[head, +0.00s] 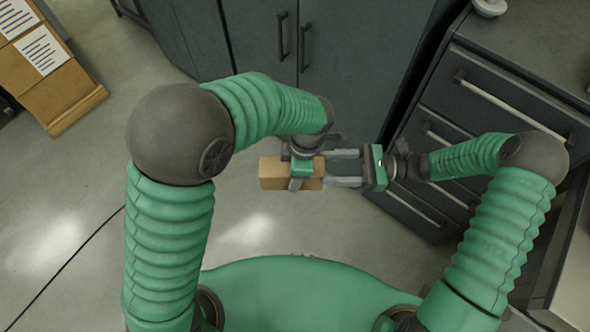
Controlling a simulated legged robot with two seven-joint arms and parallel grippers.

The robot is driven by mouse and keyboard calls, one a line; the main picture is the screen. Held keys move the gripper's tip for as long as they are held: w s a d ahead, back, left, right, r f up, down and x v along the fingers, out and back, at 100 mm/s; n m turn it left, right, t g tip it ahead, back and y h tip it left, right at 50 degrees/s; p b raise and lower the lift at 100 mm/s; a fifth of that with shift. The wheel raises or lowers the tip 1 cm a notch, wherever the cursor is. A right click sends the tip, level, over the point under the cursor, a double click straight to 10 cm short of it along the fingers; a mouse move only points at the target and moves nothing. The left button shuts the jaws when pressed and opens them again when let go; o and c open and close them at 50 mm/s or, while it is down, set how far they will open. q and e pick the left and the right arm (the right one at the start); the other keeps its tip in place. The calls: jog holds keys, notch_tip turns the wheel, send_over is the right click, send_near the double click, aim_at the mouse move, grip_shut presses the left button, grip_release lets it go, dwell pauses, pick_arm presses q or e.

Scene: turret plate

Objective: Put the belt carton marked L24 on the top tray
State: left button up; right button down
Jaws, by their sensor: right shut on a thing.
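A small plain brown carton (271,174) is held in the air in front of me; no L24 mark can be read on it. My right gripper (325,168) comes in from the right and is shut on the carton's right end, one finger on each side. My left gripper (301,184) points down over the carton's middle and right part, with a finger across its near side. Whether the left jaws are open or shut on it is unclear. The top tray cannot be made out.
Dark cabinets (345,45) with upright handles stand ahead. A drawer unit (470,120) with bar handles is at the right, a small white object (489,7) on its top. Brown cardboard (60,95) with white printed sheets is at the upper left.

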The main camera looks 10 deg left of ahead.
pick_arm(q)
jog(key=shift+w+r, duration=0.1)
jog(key=shift+w, duration=0.15)
jog(key=c, duration=0.5)
pick_arm(e)
jog(key=shift+s+a, duration=0.1)
jog(key=shift+s, duration=0.15)
pick_arm(q)
grip_shut()
pick_arm(e)
jog(key=shift+c, duration=2.2)
grip_release()
pick_arm(q)
jog(key=shift+s, duration=0.1)
pick_arm(e)
jog(key=shift+w, duration=0.1)
